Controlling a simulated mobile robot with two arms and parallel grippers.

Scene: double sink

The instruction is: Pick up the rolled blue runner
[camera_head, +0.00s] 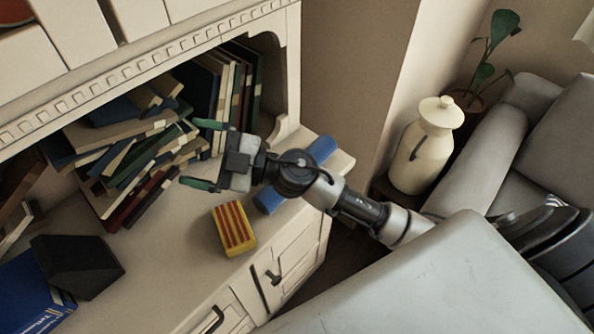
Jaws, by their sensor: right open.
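The rolled blue runner (268,202) lies on the cabinet's light countertop (205,268), close to its right end. My right arm crosses over the runner and hides its middle; only the two ends show. My right gripper (204,154) is open and empty, with green-tipped fingers pointing left. It is past the runner, to its left, in front of the shelf of books. I cannot tell its exact height above the counter. My left gripper is not in view.
A yellow box with red stripes (233,229) lies just left of the runner's near end. Many books (130,142) lean and lie piled in the shelf. A black block (78,265) and a blue book (30,294) are at left. A cream jar (425,146) and grey sofa (478,155) are at right.

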